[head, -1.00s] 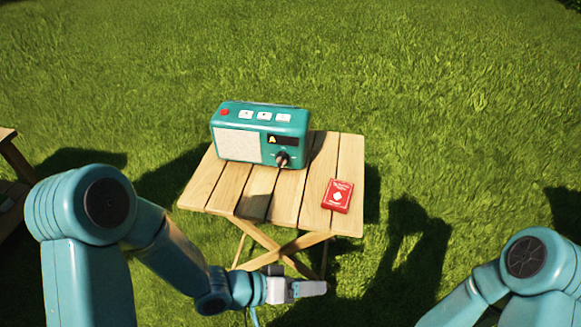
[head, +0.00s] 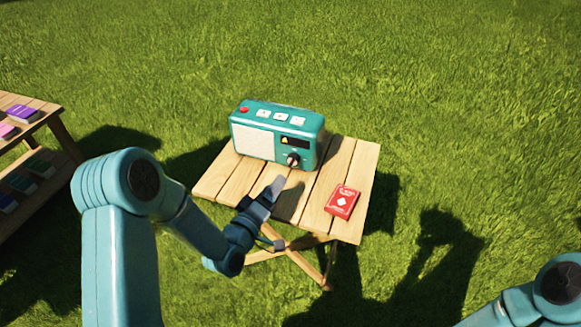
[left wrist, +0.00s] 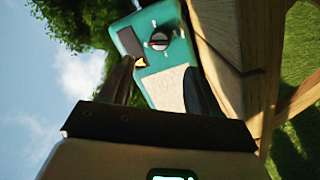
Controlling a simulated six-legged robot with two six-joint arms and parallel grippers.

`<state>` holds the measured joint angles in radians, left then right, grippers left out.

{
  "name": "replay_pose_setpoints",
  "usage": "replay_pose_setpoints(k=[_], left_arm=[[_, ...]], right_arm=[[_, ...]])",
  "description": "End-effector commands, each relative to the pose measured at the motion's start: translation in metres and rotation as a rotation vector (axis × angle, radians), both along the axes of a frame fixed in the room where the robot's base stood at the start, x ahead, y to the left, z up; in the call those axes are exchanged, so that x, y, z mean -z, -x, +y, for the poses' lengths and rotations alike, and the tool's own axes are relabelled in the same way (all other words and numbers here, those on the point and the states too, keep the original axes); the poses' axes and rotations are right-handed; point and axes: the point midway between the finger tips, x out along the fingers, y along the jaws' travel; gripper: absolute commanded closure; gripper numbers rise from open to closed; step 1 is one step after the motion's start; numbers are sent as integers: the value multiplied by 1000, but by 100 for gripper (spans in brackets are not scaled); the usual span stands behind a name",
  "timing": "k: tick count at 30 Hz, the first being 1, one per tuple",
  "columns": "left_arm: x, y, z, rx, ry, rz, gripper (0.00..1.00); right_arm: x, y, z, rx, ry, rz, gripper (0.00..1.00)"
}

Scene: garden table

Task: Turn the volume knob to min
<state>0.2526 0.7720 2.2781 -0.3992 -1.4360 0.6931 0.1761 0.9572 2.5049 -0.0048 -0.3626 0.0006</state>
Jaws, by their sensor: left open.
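A teal radio (head: 262,116) stands upright at the back of the wooden folding table (head: 343,165). Its dark volume knob (head: 293,160) is at the lower right of the front, below a small display (head: 295,142). In the left wrist view the radio (left wrist: 168,88) appears turned on its side, with the knob (left wrist: 159,41) beyond the fingers. My left gripper (head: 275,188) is open and empty, in front of the radio and below the knob, apart from it. In the left wrist view its fingers (left wrist: 158,85) are spread. My right gripper is out of view; only its arm shows.
A red card box (head: 342,201) lies on the table's right side. A second wooden table (head: 45,112) with several coloured boxes stands at the left edge. Grass surrounds both.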

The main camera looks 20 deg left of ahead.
Motion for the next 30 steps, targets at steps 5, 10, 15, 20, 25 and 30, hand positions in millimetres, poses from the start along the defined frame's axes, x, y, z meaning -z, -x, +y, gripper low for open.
replay_pose_setpoints(k=[5, 10, 15, 20, 25, 30], left_arm=[[1, -43, -8, 1, 1, -3, 38], [2, -74, -14, 1, 1, 0, 38], [1, -89, -18, 2, 2, 1, 38], [1, -92, -19, 2, 3, 3, 38], [0, -92, -19, 1, 2, 2, 42], [1, -92, -19, 1, 2, 2, 92]], right_arm=[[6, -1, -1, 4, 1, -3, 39], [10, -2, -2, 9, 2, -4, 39], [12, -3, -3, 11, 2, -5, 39], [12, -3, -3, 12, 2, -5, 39], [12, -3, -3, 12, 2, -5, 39], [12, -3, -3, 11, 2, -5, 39]])
